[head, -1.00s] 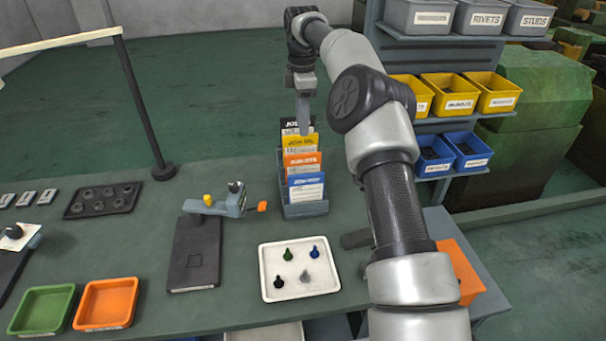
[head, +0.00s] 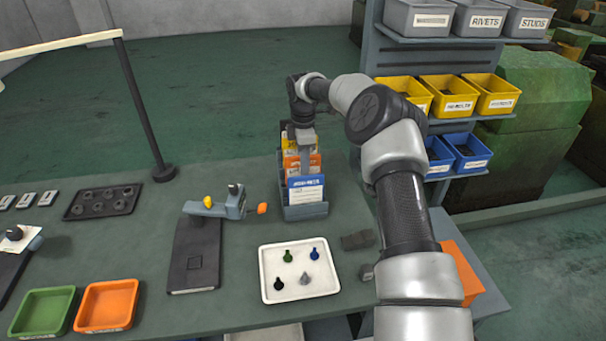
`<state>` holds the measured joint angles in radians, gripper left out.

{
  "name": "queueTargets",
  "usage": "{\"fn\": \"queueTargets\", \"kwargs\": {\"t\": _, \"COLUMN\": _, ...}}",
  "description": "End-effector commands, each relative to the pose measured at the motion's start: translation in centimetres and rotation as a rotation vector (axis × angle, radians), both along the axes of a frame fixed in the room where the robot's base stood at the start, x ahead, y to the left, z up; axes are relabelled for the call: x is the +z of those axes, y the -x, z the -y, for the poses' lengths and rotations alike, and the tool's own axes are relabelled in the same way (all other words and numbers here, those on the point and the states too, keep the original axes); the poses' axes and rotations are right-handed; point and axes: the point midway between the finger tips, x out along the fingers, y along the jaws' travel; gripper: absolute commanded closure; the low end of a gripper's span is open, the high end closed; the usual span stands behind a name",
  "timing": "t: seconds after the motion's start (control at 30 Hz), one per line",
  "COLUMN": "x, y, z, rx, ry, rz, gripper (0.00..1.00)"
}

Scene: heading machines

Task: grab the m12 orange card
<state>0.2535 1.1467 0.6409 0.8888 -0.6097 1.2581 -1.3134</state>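The orange card (head: 291,161) stands in the grey card rack (head: 305,212), behind the blue-topped card (head: 306,187) and in front of the yellow card (head: 288,143). Its header lettering is mostly covered, so I cannot read M12 on it. My gripper (head: 307,168) points down over the rack, at the orange card. Its fingers overlap the orange card in this view. I cannot tell whether they are open or closed on it. The black card at the back is hidden behind my gripper and wrist.
A white tray (head: 264,272) with several small coloured pieces lies in front of the rack. A grey fixture (head: 232,204) with an orange tip stands to the left. Yellow bins (head: 447,106) and blue bins (head: 466,158) sit on the shelf at right.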

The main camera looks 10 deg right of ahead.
Motion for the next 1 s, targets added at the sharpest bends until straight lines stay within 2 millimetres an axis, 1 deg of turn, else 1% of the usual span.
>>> {"fn": "queueTargets", "kwargs": {"t": 0.1, "x": -0.4, "y": 0.0, "z": 0.0, "rx": 0.000, "ry": -0.001, "rz": 0.001, "gripper": 0.70}}
{"fn": "queueTargets", "kwargs": {"t": 0.27, "x": -0.4, "y": 0.0, "z": 0.0, "rx": 0.000, "ry": 0.000, "rz": 0.001, "gripper": 0.70}}
{"fn": "queueTargets", "kwargs": {"t": 0.4, "x": -0.4, "y": 0.0, "z": 0.0, "rx": 0.001, "ry": 0.000, "rz": 0.001, "gripper": 0.93}}
{"fn": "queueTargets", "kwargs": {"t": 0.43, "x": -0.4, "y": 0.0, "z": 0.0, "rx": 0.001, "ry": 0.000, "rz": 0.001, "gripper": 0.98}}
{"fn": "queueTargets", "kwargs": {"t": 0.47, "x": -0.4, "y": 0.0, "z": 0.0, "rx": 0.001, "ry": 0.000, "rz": 0.001, "gripper": 1.00}}
{"fn": "queueTargets", "kwargs": {"t": 0.8, "x": -0.1, "y": -0.1, "z": 0.0, "rx": 0.000, "ry": 0.000, "rz": 0.002, "gripper": 1.00}}
{"fn": "queueTargets", "kwargs": {"t": 0.87, "x": 0.5, "y": -0.1, "z": 0.0, "rx": 0.000, "ry": 0.001, "rz": 0.003, "gripper": 1.00}}
{"fn": "queueTargets", "kwargs": {"t": 0.97, "x": 2.1, "y": -0.1, "z": 0.0, "rx": 0.002, "ry": 0.002, "rz": 0.006, "gripper": 1.00}}
{"fn": "queueTargets", "kwargs": {"t": 1.0, "x": 2.9, "y": -0.1, "z": -0.1, "rx": 0.002, "ry": 0.001, "rz": 0.005, "gripper": 1.00}}
